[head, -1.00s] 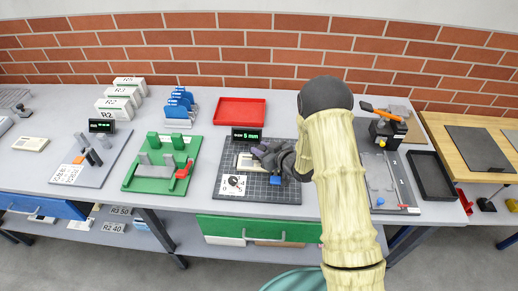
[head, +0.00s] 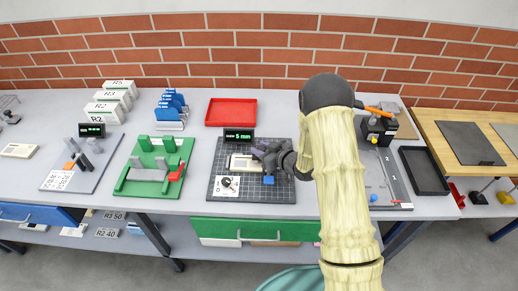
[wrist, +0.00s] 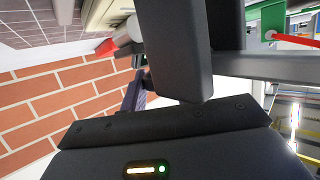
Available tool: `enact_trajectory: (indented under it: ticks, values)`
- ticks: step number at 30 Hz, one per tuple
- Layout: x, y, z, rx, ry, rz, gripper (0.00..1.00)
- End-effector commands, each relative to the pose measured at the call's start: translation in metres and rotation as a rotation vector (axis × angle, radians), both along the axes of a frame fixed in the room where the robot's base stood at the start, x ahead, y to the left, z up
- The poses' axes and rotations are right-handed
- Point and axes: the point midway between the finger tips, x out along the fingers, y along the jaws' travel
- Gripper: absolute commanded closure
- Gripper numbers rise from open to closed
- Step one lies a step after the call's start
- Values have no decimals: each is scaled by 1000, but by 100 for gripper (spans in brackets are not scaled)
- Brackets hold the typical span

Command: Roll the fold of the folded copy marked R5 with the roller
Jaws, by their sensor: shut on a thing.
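My gripper (head: 262,154) is low over the dark grid mat (head: 230,147), at the right end of a cream folded copy (head: 241,162). It is shut on what seems to be the roller, mostly hidden by the fingers in the head view. In the wrist view a pale grey cylinder (wrist: 127,32), likely part of the roller, shows beside a dark finger. Part of a cream thing (wrist: 103,14), perhaps the copy, lies just past it. I cannot read an R5 mark on the copy or tell whether the roller touches it.
A display reading 5 mm (head: 239,134) stands at the mat's back edge, and a blue block (head: 268,180) at its front. A green fixture (head: 130,178) is to the left, a red tray (head: 231,101) behind. A black tray (head: 425,184) lies right.

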Motion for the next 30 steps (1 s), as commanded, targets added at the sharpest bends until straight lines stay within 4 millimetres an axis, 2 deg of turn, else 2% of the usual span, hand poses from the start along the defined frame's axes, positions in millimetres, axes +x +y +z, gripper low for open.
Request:
enact_trajectory:
  ticks: [12, 25, 30]
  values:
    - [-1, -3, -1, -2, 4, -3, 100]
    - [0, 15, 1, 0, 1, 3, 100]
    - [0, 16, 2, 1, 0, 1, 100]
